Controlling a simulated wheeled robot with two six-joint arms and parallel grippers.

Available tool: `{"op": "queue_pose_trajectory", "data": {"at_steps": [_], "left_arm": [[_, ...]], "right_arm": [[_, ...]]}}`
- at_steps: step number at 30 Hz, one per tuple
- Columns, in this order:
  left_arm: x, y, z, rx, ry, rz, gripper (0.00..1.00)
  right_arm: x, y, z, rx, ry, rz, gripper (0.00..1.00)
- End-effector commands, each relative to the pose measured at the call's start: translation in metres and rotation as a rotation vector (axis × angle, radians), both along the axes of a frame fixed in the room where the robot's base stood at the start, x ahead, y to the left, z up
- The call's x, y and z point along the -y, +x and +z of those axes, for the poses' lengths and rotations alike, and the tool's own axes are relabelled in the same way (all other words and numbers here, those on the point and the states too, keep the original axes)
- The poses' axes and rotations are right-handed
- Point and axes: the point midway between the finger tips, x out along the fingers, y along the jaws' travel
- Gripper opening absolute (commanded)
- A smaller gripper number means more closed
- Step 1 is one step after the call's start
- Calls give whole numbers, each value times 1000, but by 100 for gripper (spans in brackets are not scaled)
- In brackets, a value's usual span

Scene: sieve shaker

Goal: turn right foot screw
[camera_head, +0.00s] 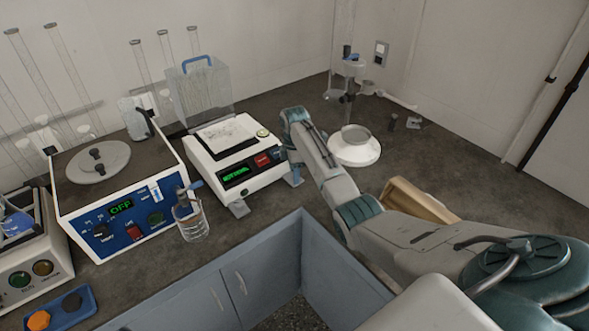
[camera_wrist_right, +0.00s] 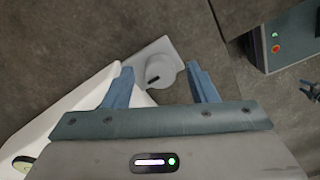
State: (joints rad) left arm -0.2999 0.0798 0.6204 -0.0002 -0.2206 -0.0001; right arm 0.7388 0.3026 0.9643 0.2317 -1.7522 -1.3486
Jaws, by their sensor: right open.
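The white balance (camera_head: 228,190) stands on the dark bench with a green-lit display and a round level (camera_head: 262,132) on top. A grey foot (camera_head: 238,208) shows at its front left corner. In the right wrist view, the right foot screw (camera_wrist_right: 160,71) is a round grey knob with a dark slot, on a grey foot plate beside the white balance body (camera_wrist_right: 70,122). My right gripper (camera_wrist_right: 161,85) is open, its blue fingers on either side of the knob with gaps visible. In the head view, my right arm hides most of this corner. My left gripper is not in view.
A white round-based stand (camera_head: 354,152) is behind my right arm. Blue cabinets (camera_head: 205,300) lie below the bench edge. Bench at back right is mostly clear.

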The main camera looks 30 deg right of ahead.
Motion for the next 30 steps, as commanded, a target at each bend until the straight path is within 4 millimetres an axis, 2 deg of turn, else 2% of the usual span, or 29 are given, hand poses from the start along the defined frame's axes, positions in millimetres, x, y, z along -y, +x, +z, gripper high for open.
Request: {"op": "queue_pose_trajectory", "data": {"at_steps": [7,8,14,23,30], "left_arm": [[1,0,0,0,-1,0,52],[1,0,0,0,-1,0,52],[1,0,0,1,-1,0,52],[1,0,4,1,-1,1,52],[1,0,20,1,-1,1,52]], "right_arm": [[0,0,-1,0,0,0,52],[0,0,-1,0,0,0,48],[0,0,-1,0,0,0,9],[0,0,0,-2,0,-23,8],[0,0,3,-2,1,-139,8]]}}
